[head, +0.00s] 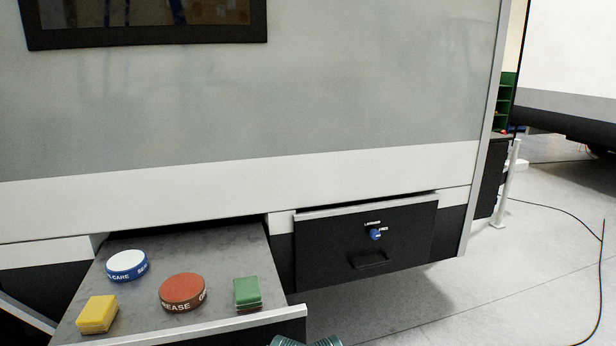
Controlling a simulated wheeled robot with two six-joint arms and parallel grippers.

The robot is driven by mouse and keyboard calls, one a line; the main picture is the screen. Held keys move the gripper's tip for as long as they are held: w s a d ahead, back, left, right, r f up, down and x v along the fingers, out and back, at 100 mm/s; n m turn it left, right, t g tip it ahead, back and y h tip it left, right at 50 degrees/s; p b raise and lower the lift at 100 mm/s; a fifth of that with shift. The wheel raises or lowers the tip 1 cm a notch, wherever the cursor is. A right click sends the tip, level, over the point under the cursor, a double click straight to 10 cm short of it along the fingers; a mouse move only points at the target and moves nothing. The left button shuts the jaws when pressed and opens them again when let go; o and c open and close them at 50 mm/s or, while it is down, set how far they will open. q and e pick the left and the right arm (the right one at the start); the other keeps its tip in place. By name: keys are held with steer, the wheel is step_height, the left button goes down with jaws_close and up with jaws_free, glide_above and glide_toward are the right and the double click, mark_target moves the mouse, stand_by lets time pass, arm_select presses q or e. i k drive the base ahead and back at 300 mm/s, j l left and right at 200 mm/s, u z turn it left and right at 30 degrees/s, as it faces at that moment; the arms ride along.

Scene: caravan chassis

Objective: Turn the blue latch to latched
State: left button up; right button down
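The blue latch (376,235) is a small round knob on the front of the closed black drawer (330,246), right of centre. Small white labels sit above it and to its right; the upper one seems to read "latched" and the right one "free". The knob is too small to tell which label it points at.
A pulled-out drawer (208,263) on the left holds a white-and-blue tin (127,266), a red-brown tin (183,291), a yellow block (97,314) and a green block (247,292). A dark handle (368,260) sits below the latch. Floor at right is mostly free.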

mark_target(375, 234)
steer(key=i+l+z, duration=0.2)
steer(key=l, duration=0.2)
steer(key=i+l+z, duration=0.2)
steer(key=l, duration=0.15)
steer(key=i+l+z, duration=0.2)
steer(key=l, duration=0.15)
